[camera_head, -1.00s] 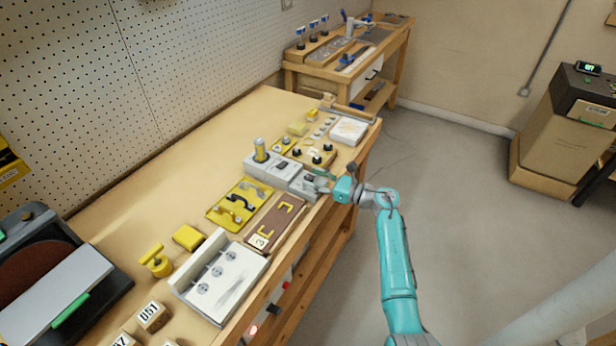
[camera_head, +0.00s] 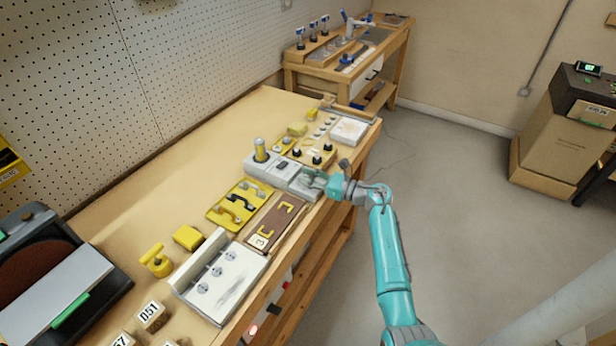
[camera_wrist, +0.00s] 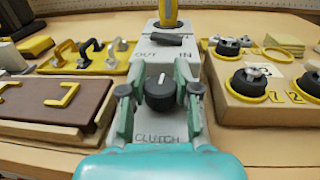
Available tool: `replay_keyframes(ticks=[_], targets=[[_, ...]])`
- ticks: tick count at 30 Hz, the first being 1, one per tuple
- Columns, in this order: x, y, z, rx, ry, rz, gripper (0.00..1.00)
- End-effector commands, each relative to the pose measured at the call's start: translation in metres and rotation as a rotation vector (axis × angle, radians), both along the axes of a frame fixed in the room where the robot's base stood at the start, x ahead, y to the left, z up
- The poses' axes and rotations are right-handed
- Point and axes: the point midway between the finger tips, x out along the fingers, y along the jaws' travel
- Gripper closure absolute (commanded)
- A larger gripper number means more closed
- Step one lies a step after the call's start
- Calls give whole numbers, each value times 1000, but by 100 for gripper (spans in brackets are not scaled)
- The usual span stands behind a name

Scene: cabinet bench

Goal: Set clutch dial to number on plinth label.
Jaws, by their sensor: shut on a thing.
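The clutch dial (camera_wrist: 160,92) is a black round knob with a pale pointer mark, on a grey block with the word CLUTCH below it. The mark points roughly away from me, tilted slightly right. In the wrist view my gripper (camera_wrist: 160,95) has its fingers on both sides of the dial, shut on it. In the head view my gripper (camera_head: 316,183) hides the dial at the front of the grey block (camera_head: 298,177). A brown plinth (camera_head: 277,222) to the left bears a white label (camera_head: 261,240) that seems to read 3. Any dial numbers are unreadable.
Behind the dial, a black lever (camera_wrist: 170,39) sits by OUT and IN markings, with a yellow post (camera_wrist: 168,12) beyond. Black knobs (camera_wrist: 248,82) stand close on the right. Handles on a yellow plate (camera_head: 225,213) stand left. The bench's front edge is near.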

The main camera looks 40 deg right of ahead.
Motion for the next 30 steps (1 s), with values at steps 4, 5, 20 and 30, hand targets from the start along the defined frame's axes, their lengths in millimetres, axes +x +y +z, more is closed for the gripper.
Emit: replay_keyframes(ticks=[4, 5, 20, 30], targets=[[1, -1, 0, 0, 1, 67, 100], [1, -1, 0, 1, 0, 78, 100], [0, 0, 0, 0, 0, 107, 42], [-2, -1, 0, 0, 0, 106, 42]])
